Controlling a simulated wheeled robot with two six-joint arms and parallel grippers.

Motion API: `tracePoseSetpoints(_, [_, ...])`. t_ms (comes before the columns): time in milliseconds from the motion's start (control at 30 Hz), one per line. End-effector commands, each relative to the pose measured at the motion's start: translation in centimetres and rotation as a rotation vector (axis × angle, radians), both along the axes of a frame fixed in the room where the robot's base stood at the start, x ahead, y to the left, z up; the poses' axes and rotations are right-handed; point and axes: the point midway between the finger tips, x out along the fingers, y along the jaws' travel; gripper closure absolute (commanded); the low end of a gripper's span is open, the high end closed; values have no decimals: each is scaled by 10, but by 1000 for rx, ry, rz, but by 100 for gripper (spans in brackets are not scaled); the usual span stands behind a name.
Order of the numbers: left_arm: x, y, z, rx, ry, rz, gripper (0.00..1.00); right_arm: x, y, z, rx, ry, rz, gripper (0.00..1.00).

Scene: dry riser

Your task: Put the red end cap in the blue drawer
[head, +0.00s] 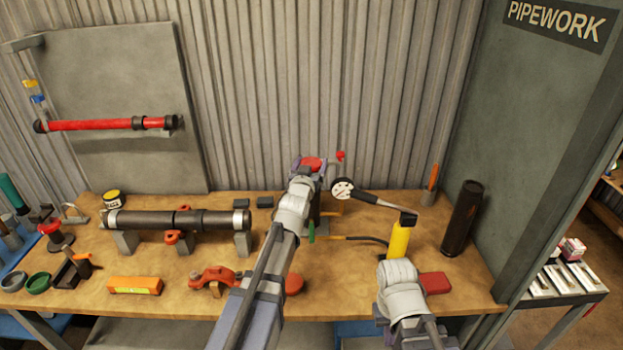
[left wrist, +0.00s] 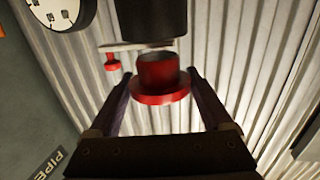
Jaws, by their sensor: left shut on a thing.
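The red end cap (head: 312,163) is at the back of the bench. In the left wrist view the cap (left wrist: 160,92) is a short red cup with a wide flange, between the two fingers, just below the end of a dark pipe (left wrist: 152,20). I cannot tell whether cap and pipe touch. My left gripper (left wrist: 160,78) is shut on the cap. My right arm is at the front right of the bench, but the fingers of its gripper (head: 400,262) are hidden. A blue surface (head: 352,329) shows under the bench front; I cannot tell whether it is the blue drawer.
A dark pipe (head: 150,221) lies on supports at left. An orange box (head: 135,286) and orange clamp (head: 213,277) lie near the front edge.

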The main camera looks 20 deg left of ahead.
Motion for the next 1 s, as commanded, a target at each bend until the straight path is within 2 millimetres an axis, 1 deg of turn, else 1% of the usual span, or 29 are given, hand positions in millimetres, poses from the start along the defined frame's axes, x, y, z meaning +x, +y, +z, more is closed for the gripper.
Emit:
tracePoseSetpoints(33, [0, 0, -10, 0, -1, 0, 87, 0, 0, -10, 0, 0, 0, 100])
tracePoseSetpoints(200, [0, 0, -34, 1, -1, 0, 87, 0, 0, -34, 0, 0, 0, 100])
tracePoseSetpoints(300, [0, 0, -42, 0, -2, -1, 87, 0, 0, -43, 0, 0, 0, 100])
tracePoseSetpoints(567, [0, 0, -40, 0, -2, -1, 87, 0, 0, -41, 0, 0, 0, 100])
tracePoseSetpoints(767, [0, 0, -46, 0, -1, -1, 87, 0, 0, -46, 0, 0, 0, 100])
tracePoseSetpoints(800, [0, 0, -45, 0, -1, -1, 14, 0, 0, -45, 0, 0, 0, 100])
tracePoseSetpoints(933, [0, 0, -45, 0, -1, -1, 0, 0, 0, -45, 0, 0, 0, 100])
tracePoseSetpoints(1000, [0, 0, -45, 0, -1, -1, 0, 0, 0, -45, 0, 0, 0, 100])
